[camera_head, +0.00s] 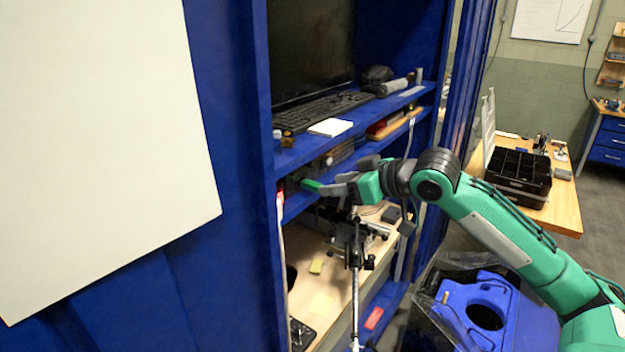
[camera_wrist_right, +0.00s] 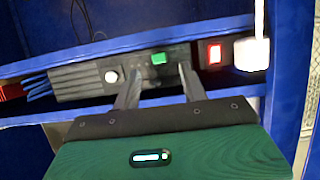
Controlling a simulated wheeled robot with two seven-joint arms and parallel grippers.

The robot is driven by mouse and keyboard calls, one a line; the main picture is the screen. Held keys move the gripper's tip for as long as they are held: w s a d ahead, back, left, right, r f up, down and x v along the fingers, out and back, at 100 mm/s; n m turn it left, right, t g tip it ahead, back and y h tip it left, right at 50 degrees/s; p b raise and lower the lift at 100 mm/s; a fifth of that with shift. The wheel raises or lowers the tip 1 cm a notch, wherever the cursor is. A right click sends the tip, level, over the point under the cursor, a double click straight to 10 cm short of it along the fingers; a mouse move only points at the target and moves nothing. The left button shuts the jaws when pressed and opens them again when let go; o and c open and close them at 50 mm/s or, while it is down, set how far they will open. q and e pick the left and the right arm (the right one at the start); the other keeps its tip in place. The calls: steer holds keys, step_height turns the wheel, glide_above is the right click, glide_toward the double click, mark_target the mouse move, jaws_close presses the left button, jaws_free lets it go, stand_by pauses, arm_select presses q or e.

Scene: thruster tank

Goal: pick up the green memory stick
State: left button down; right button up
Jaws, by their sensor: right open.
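The green memory stick (camera_wrist_right: 158,58) shows in the right wrist view as a small bright green block at the front of a black device (camera_wrist_right: 90,78) on a blue shelf. A bright green piece, likely the same stick, shows in the head view (camera_head: 311,185) at the fingertips. My right gripper (camera_wrist_right: 158,68) is open, one finger on each side of the stick, with the tips close to it. I cannot tell whether they touch it. The right gripper also shows in the head view (camera_head: 328,187), reaching left into the shelf bay. My left gripper is not in view.
The shelf above holds a keyboard (camera_head: 322,108) and white pad (camera_head: 330,127). A stand (camera_head: 356,245) is below my gripper.

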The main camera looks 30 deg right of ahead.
mark_target(312, 186)
steer(key=p+x, duration=0.1)
steer(key=x, duration=0.2)
steer(key=shift+c, duration=0.2)
jaws_close()
